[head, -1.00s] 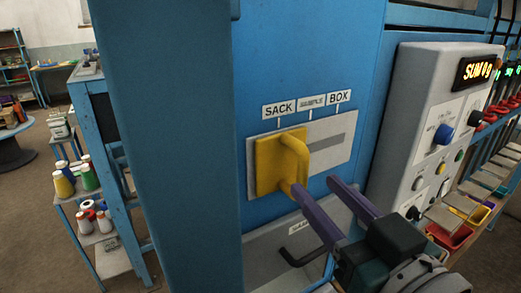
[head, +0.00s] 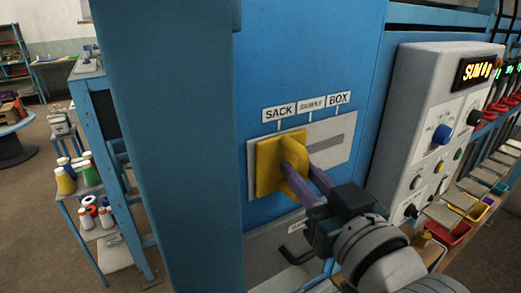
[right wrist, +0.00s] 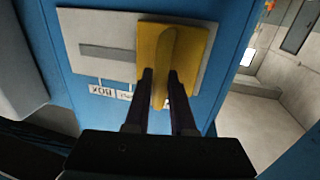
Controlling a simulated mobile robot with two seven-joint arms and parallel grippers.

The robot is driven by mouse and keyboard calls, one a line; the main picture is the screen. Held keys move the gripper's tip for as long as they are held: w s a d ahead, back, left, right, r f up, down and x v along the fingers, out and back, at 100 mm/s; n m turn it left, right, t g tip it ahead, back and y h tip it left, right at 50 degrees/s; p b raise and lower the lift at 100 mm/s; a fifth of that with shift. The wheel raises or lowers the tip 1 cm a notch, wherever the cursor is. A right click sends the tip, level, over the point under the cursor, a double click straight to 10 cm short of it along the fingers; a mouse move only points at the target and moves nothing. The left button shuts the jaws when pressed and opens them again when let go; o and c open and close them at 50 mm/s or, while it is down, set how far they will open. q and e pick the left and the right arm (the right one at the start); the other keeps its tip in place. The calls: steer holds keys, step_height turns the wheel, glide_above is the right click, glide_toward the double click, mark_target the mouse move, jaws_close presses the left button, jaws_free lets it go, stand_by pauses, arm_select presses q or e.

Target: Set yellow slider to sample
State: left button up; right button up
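The yellow slider (head: 266,168) sits at the left end of its grey plate (head: 335,128) on the blue cabinet, under the SACK label (head: 279,113). The SAMPLE label (head: 311,105) is in the middle and the BOX label (head: 339,98) at the right. My right gripper (head: 300,168) is open, its purple fingers on either side of the slider's raised handle. In the right wrist view, the handle (right wrist: 163,55) stands between the two dark fingertips (right wrist: 160,76), and the labels look upside down. Whether the fingers touch the handle is unclear. My left gripper is out of view.
A grey control box (head: 430,130) with knobs and a lit display stands to the right. A lower grey panel with a black handle (head: 298,254) lies below the slider plate. A blue upright (head: 170,140) stands at the left. Thread cones (head: 66,180) stand on a shelf beyond.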

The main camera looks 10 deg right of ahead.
jaws_close()
stand_by(0.9)
steer(key=shift+d, duration=0.1)
